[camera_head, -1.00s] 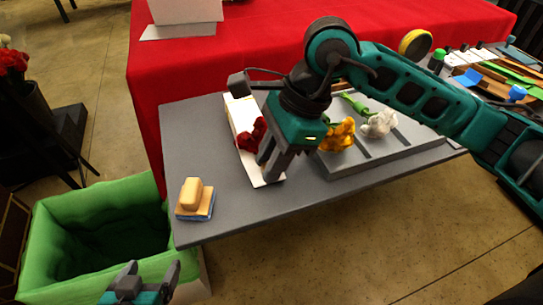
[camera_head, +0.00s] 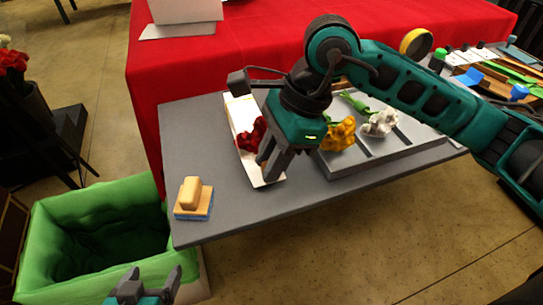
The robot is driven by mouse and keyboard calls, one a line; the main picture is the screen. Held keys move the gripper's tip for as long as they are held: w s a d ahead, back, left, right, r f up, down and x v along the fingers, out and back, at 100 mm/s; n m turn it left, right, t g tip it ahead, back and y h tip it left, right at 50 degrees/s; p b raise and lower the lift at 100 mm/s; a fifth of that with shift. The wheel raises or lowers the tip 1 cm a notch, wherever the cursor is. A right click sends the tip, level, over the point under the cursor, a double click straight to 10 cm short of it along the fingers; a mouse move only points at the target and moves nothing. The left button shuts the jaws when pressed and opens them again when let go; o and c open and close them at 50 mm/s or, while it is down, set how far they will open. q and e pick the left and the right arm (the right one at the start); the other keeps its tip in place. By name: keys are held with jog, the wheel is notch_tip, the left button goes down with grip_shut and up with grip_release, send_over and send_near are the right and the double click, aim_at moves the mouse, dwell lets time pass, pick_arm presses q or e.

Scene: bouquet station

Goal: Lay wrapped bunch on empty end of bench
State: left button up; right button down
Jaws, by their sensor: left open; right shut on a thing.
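The wrapped bunch shows as red flowers (camera_head: 250,138) on a white paper wrap (camera_head: 241,110), lying lengthwise on the grey bench (camera_head: 225,220). My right gripper (camera_head: 268,172) points down over the near part of the wrap and is shut on the bunch; its fingers and arm hide part of it. The wrap seems to rest on or just above the bench; I cannot tell which. My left gripper (camera_head: 150,283) is open and empty at the bottom edge of the view, in front of the bench.
A wooden-handled block (camera_head: 192,198) sits on the bench's near left corner. A grey grooved tray (camera_head: 375,155) with yellow flowers (camera_head: 340,135) and white flowers (camera_head: 381,122) is to the right. A green-lined bin (camera_head: 60,225) stands left of the bench. A red-covered table (camera_head: 220,65) is behind.

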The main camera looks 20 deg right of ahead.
jog(key=shift+f+b, duration=0.15)
jog(key=shift+b, duration=0.3)
dwell(0.5)
jog(key=shift+c, duration=2.4)
grip_release()
jog(key=shift+r+p, duration=1.3)
jog(key=shift+r, duration=0.9)
jog(key=shift+r+p, duration=0.7)
jog(key=shift+r, duration=0.65)
